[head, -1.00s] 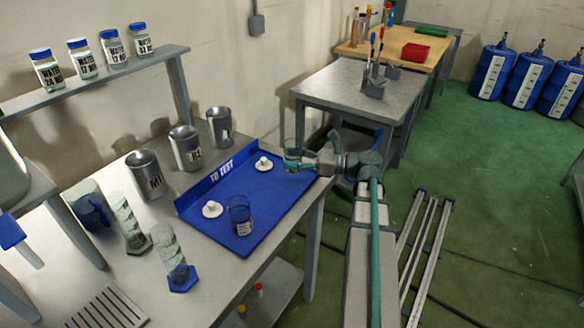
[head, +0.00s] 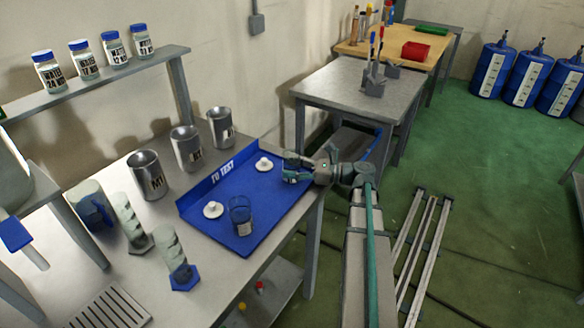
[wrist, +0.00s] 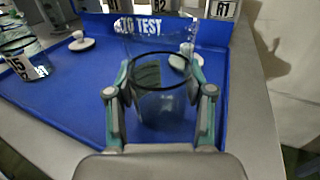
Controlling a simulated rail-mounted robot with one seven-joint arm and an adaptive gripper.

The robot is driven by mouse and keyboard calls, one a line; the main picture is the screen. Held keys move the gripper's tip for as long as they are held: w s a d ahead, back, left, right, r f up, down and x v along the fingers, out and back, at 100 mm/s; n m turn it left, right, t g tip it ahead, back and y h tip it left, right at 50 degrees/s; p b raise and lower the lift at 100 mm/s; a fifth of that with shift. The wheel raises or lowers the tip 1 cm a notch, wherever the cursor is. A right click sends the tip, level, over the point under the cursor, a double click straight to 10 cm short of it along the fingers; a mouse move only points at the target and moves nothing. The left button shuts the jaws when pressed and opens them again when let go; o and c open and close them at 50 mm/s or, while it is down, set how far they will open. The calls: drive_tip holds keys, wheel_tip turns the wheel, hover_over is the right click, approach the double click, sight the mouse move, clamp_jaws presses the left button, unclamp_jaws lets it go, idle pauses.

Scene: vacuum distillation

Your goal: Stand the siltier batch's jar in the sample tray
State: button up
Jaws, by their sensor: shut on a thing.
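My gripper (head: 294,168) is shut on a clear glass jar (wrist: 162,108), with a finger on either side in the wrist view. The jar is upright, low over the right end of the blue sample tray (head: 216,242) marked "TO TEST". I cannot tell whether its base touches the tray. A second glass jar (head: 241,216) with a white label stands near the tray's front; it also shows at the left of the wrist view (wrist: 24,62). I cannot make out how silty either jar is.
Two white round pieces with knobs, one at the tray's left (head: 213,210) and one near the gripper (head: 264,164), lie on the tray. Several metal cups (head: 187,150) stand behind it. Labelled water jars (head: 83,60) line the shelf. The tray's middle is clear.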

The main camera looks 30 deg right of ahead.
drive_tip(key=o, duration=1.3)
drive_tip(key=shift+f, duration=0.1)
drive_tip(key=shift+f+b, duration=0.2)
drive_tip(key=shift+b, duration=0.6)
drive_tip(key=v, duration=1)
drive_tip(key=shift+r+b, duration=0.2)
drive_tip(key=shift+b, duration=0.1)
drive_tip(key=shift+o, duration=0.6)
drive_tip(key=shift+s+d, duration=0.25)
drive_tip(key=shift+d, duration=0.05)
